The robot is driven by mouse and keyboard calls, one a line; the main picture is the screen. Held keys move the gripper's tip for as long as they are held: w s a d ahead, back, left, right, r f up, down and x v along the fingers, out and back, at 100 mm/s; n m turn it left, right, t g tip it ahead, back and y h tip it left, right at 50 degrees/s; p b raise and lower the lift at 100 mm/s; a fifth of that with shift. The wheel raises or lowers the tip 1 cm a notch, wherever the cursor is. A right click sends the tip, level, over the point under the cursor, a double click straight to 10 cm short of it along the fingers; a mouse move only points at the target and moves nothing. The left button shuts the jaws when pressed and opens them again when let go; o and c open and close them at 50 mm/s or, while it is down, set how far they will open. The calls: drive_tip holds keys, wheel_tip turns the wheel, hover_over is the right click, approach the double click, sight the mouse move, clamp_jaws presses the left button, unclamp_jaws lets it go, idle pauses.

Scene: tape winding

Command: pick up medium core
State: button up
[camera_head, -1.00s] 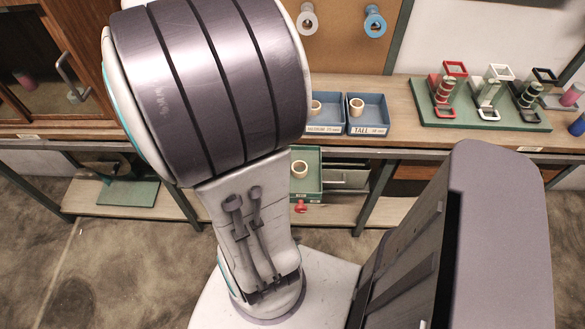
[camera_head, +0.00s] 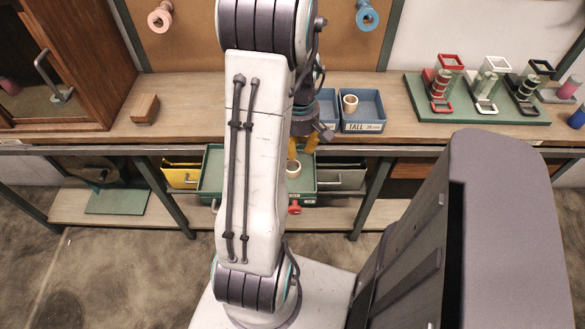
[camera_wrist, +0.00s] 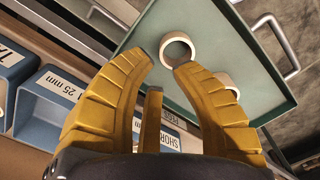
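A green drawer (camera_head: 213,160) stands open below the bench and holds pale ring-shaped cores. One core (camera_head: 293,168) shows in the head view beside my gripper (camera_head: 303,146). In the wrist view, a round core (camera_wrist: 164,50) lies near my fingertips and a second core (camera_wrist: 231,79) is partly behind the right finger. No readable label says which is the medium one. My gripper (camera_wrist: 160,63) has its yellow fingers spread, with nothing held. The first core is just beyond the gap between the tips.
A blue box (camera_head: 362,126) marked TALL holds another core (camera_head: 350,104). A blue box (camera_wrist: 45,105) marked 25 mm is left of my fingers in the wrist view. A green rack (camera_head: 470,115) stands at the right. A wooden block (camera_head: 145,108) is at the left.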

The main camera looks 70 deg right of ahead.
drive_tip(key=shift+w+d+f, duration=0.1)
drive_tip(key=shift+f, duration=1.4)
drive_tip(key=shift+d+f, duration=0.1)
drive_tip(key=shift+f, duration=1.35)
drive_tip(key=shift+o, duration=0.4)
clamp_jaws()
